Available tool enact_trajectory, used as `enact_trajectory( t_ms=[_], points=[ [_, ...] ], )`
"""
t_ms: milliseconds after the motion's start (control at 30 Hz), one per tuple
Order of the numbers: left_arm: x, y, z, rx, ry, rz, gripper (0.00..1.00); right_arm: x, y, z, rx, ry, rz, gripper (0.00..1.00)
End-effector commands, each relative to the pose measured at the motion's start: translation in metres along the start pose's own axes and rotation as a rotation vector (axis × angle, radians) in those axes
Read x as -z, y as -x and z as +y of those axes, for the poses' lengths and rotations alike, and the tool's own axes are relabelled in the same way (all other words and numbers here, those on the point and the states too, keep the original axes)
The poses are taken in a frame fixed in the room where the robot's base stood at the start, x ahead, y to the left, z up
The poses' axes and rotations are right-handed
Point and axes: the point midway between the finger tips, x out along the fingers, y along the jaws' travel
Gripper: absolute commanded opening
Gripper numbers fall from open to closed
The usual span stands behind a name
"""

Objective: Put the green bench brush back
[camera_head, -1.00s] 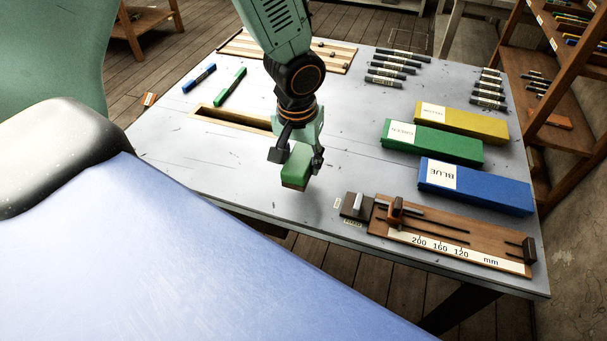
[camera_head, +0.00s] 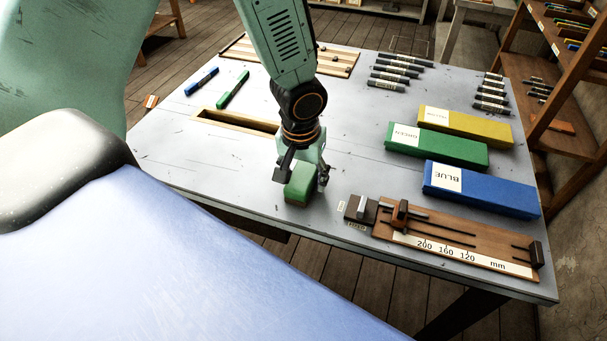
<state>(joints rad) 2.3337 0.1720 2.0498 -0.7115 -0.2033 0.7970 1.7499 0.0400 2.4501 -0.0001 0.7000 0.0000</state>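The green bench brush (camera_head: 302,186), a green block with a brownish underside, is between the fingers of my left gripper (camera_head: 303,174). The fingers close on its two sides, and the arm reaches down from the top of the picture. The brush is near the front edge of the grey table (camera_head: 225,163), left of the small dark block by the measuring board. I cannot tell whether its underside touches the tabletop. My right gripper is not in view.
A long wood-rimmed slot (camera_head: 237,121) lies behind the brush. Green (camera_head: 436,145), blue (camera_head: 480,190) and yellow (camera_head: 465,124) boxes lie to the right. The measuring board (camera_head: 455,238) lies at the front right. Blue and green markers (camera_head: 232,90) lie at the back left.

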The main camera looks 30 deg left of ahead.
Motion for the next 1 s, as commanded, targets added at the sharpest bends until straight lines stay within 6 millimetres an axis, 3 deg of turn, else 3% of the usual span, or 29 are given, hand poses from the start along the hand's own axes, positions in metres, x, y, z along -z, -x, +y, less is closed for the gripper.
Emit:
enact_trajectory(
  t_ms=[467,1000],
  points=[
    [0.001,0.005,0.000,0.000,0.000,0.000,0.69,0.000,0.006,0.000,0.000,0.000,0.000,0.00],
    [0.001,0.107,0.000,-0.001,0.000,0.003,0.69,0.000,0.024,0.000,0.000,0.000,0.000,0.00]
  ],
)
